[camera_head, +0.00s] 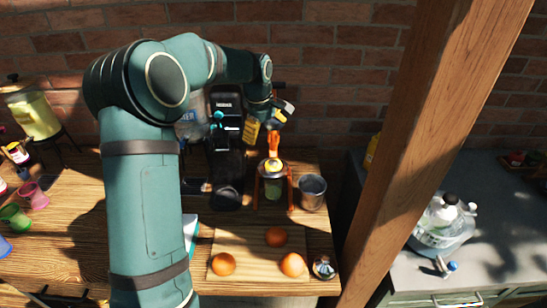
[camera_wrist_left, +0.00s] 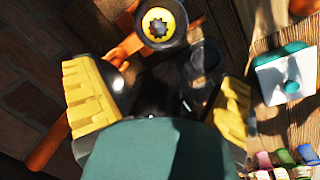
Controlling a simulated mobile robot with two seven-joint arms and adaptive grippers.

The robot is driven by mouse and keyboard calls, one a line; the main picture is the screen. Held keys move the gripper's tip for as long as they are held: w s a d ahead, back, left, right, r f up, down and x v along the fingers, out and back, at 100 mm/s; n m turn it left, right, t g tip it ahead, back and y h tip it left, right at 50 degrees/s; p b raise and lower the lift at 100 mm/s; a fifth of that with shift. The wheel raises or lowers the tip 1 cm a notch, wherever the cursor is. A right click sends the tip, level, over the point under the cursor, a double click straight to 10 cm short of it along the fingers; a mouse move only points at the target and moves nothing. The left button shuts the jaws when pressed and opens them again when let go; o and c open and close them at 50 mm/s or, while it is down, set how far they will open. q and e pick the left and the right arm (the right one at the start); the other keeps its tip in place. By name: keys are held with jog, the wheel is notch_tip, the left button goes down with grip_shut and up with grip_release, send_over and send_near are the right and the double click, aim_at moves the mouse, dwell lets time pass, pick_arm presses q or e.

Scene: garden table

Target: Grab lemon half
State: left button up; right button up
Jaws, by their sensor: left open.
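My left gripper (camera_head: 266,122) hangs above and close to the citrus press, with its yellow finger pads apart. In the left wrist view my left gripper (camera_wrist_left: 160,97) is open, and I see no thing held between its pads. The citrus press (camera_head: 272,168) has an orange handle and frame and a yellow top part. In the left wrist view the press (camera_wrist_left: 158,24) shows a yellow ring around a dark toothed centre, beyond the fingers. I cannot make out a lemon half for certain in either view. My right gripper is not in view.
A wooden post (camera_head: 425,150) rises on the right. The brick wall is close behind.

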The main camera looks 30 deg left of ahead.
aim_at(273, 159)
pick_arm(q)
jog(key=f, duration=0.5)
jog(key=w+f, duration=0.1)
jog(key=f, duration=0.2)
jog(key=shift+d, duration=0.3)
jog(key=f, duration=0.2)
jog(key=w+f, duration=0.1)
jog(key=f, duration=0.2)
jog(key=shift+w+d+p, duration=0.2)
jog(key=shift+p, duration=0.15)
jog(key=c, duration=1.5)
jog(key=shift+o, duration=0.2)
jog(key=shift+r, duration=0.15)
